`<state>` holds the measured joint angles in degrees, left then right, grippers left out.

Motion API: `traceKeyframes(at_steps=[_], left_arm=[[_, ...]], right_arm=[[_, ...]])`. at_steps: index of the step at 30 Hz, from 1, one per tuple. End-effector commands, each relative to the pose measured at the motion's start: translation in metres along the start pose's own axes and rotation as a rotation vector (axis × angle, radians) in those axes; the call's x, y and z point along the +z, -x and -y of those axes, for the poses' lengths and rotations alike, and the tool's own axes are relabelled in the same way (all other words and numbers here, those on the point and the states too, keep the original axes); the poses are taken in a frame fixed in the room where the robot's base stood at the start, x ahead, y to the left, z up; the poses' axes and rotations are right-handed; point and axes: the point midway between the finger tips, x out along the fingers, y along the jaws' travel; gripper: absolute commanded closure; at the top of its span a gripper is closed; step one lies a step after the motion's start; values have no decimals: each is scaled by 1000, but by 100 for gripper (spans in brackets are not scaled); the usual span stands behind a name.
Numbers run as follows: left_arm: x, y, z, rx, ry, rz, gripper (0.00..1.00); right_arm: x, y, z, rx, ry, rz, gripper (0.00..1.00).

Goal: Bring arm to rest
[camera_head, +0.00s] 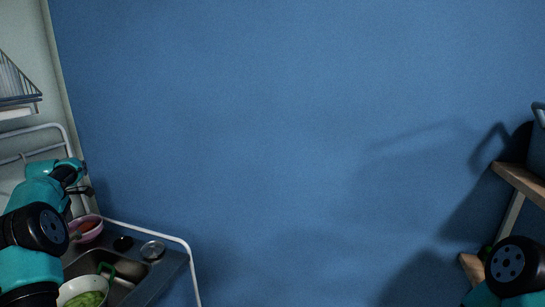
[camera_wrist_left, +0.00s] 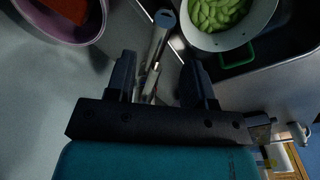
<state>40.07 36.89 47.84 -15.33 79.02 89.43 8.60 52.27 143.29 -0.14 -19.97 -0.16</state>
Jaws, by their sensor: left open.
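My left arm comes in from the left in the head view. Its gripper (camera_head: 82,189) is above the sink counter. In the left wrist view the left gripper (camera_wrist_left: 160,72) has its two dark fingers apart. A metal faucet-like fixture shows between and beyond them; I cannot tell how far below it is. I see nothing held. Of my right arm only a teal and black link shows at the lower right of the head view; its gripper is out of the picture.
A wire rack (camera_head: 18,85) hangs upper left. Wooden shelves (camera_head: 522,181) stand at right. The blue wall between is clear.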

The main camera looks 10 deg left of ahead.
Motion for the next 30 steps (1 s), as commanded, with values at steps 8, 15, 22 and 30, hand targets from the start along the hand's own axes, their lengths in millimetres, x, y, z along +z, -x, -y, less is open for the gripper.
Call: traceKeyframes(at_steps=[8, 15, 22, 30], left_arm=[[1, 44, -1, 4, 0, 0, 52], [0, 74, -1, 2, 0, 0, 52], [0, 90, -1, 1, 0, -1, 52], [0, 102, 0, 1, 0, 0, 52]], right_arm=[[0, 0, 0, 0, 0, 0, 57], [0, 0, 0, 0, 0, 0, 57], [0, 0, 0, 0, 0, 0, 57], [0, 0, 0, 0, 0, 0, 57]])
